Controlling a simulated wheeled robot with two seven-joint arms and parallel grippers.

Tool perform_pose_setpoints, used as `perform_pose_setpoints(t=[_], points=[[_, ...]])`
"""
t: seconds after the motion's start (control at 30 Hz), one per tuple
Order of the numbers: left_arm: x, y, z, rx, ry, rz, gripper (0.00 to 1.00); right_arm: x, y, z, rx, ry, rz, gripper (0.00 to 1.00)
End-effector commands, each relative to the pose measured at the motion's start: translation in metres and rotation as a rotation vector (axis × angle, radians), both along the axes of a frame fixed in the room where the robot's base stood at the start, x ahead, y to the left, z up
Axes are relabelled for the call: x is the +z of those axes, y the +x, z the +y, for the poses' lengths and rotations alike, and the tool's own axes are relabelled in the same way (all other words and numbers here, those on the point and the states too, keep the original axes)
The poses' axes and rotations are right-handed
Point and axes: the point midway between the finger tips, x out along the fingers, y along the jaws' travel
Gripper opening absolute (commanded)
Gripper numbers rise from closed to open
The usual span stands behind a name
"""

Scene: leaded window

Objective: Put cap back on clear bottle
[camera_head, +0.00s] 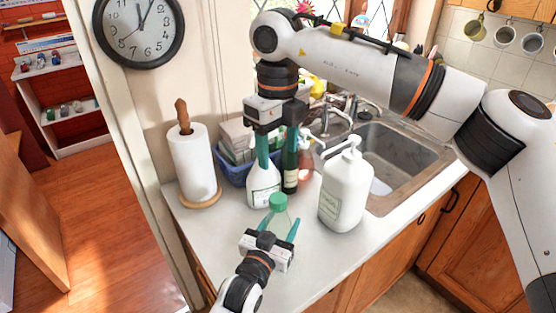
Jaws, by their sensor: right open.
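The clear bottle (277,218) stands near the middle of the counter, with a green cap (278,202) at its top. I cannot tell from this view how fully the cap is seated. My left gripper (279,229) comes up from the bottom, its teal fingers on both sides of the bottle, and appears shut on it. Its body hides the bottle's lower part. My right gripper (281,148) points down, open, above and behind the bottle. Its fingers overlap a white spray bottle and a dark bottle in the picture, and I see no cap between them.
A white pump bottle (346,190) stands close on the right. A white spray bottle (263,188) and a dark green bottle (290,170) stand behind. A paper towel roll (193,165) and a blue basket (236,174) are left. The sink (398,155) is right. The front-left counter (213,232) is clear.

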Motion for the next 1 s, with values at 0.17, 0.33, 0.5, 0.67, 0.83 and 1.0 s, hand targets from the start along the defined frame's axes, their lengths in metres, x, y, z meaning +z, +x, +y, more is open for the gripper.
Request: perform_pose_setpoints(t=[0.17, 0.33, 0.5, 0.67, 0.83, 1.0], points=[[0.0, 0.0, 0.0, 0.0, 0.0, 0.0, 0.0, 0.002, 0.0, 0.0, 0.0, -0.001, 0.001, 0.59], [0.0, 0.0, 0.0, 0.0, 0.0, 0.0, 0.62, 0.002, 0.0, 0.0, 0.0, 0.0, 0.0, 0.59], [0.0, 0.0, 0.0, 0.0, 0.0, 0.0, 0.79, 0.002, 0.0, 0.0, 0.0, 0.0, 0.0, 0.59], [0.0, 0.0, 0.0, 0.0, 0.0, 0.0, 0.79, 0.002, 0.0, 0.0, 0.0, 0.0, 0.0, 0.59], [-0.002, -0.008, 0.004, 0.0, 0.0, 0.001, 0.79, -0.001, 0.0, 0.0, 0.0, 0.0, 0.0, 0.59], [-0.003, -0.035, 0.016, 0.0, 0.0, 0.001, 0.79, -0.007, 0.0, 0.0, 0.0, 0.0, 0.0, 0.59]])
